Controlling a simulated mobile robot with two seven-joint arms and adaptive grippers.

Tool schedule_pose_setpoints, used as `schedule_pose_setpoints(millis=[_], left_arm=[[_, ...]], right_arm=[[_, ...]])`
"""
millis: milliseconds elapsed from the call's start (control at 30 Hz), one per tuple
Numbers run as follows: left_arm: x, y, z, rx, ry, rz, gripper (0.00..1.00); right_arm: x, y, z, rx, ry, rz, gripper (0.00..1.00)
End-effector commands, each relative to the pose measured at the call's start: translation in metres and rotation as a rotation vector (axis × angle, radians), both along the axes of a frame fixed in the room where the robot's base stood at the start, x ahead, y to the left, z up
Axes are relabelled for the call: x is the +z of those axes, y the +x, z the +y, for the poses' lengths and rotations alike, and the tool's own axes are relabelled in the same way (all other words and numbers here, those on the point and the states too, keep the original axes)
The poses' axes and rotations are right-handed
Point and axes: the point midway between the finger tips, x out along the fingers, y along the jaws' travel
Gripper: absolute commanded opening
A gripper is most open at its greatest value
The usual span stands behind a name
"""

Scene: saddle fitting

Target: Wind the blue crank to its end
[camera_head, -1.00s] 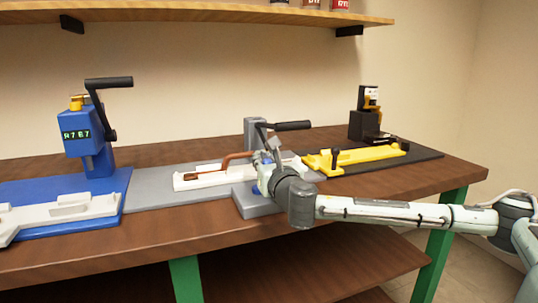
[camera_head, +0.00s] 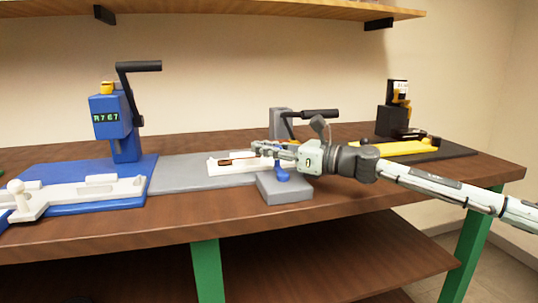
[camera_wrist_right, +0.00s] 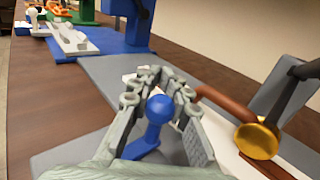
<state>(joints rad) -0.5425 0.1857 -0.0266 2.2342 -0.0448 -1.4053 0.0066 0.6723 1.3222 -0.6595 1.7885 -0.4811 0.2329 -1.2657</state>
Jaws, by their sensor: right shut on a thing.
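The blue crank (camera_head: 282,176) is at the grey middle station, on the front side of its grey block. In the right wrist view its round blue knob (camera_wrist_right: 159,108) stands between the fingers, with a blue arm below it. My right gripper (camera_head: 262,149) reaches in from the right over the station and is shut on the blue crank. In the right wrist view its fingers (camera_wrist_right: 157,82) close around the knob. The gripper hides part of the crank in the head view. My left gripper is not in view.
A white cradle (camera_head: 222,168) with a copper-brown rod lies just beyond my gripper. A grey press with a black lever (camera_head: 319,114) stands behind. A blue press (camera_head: 110,118) is at the left, and a yellow fixture (camera_head: 405,148) at the right. A shelf (camera_head: 250,10) hangs above.

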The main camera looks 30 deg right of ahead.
Motion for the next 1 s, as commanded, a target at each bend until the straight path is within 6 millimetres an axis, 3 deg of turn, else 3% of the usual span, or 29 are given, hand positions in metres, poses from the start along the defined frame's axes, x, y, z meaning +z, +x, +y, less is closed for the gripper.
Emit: schedule_pose_setpoints(millis=[400,867,900,1000], left_arm=[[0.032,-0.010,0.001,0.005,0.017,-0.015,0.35],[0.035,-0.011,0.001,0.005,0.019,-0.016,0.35],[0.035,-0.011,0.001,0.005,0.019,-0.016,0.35],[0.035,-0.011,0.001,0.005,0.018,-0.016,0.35]], right_arm=[[0.001,-0.002,0.011,0.143,0.002,-0.002,0.00],[0.002,-0.003,0.013,0.153,0.002,-0.002,0.00],[0.002,-0.003,0.013,0.153,0.002,-0.002,0.20],[0.001,-0.003,0.012,0.152,0.002,-0.002,0.32]])
